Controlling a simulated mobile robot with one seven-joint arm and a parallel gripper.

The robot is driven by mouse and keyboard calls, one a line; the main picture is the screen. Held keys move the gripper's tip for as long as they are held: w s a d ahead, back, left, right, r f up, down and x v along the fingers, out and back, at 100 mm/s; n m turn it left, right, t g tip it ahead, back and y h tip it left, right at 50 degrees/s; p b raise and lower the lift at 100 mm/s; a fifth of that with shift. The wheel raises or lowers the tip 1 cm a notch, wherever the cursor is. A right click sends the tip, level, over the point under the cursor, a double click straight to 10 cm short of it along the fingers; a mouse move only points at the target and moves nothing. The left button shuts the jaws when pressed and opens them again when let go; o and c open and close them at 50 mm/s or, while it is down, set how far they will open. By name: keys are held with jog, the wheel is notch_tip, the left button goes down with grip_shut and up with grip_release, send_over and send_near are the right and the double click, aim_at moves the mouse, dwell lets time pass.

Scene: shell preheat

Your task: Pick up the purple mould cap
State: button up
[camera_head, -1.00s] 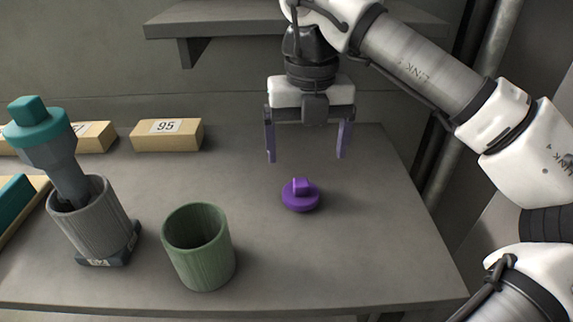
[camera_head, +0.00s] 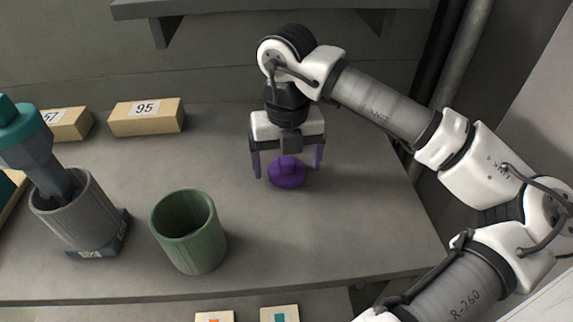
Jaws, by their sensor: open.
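The purple mould cap (camera_head: 287,174) lies on the grey table, right of the green cup. It is a round disc with a raised knob on top. My gripper (camera_head: 288,172) points down over it with the two purple fingers open, one to each side of the cap. The left fingertip is near the cap's left edge and the right finger is a little apart from its right edge. The gripper's body hides the top of the knob. I cannot tell whether the fingers touch the cap.
A green cup (camera_head: 190,235) stands left of the cap. A grey cup (camera_head: 82,218) with a teal-topped tool (camera_head: 25,135) is further left. A block marked 95 (camera_head: 146,118) sits at the back, under a shelf (camera_head: 270,8). The table right of the cap is clear.

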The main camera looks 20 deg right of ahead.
jog(key=shift+f, duration=0.8)
jog(key=shift+c, duration=0.4)
jog(key=c, duration=1)
jog(key=shift+r, duration=0.1)
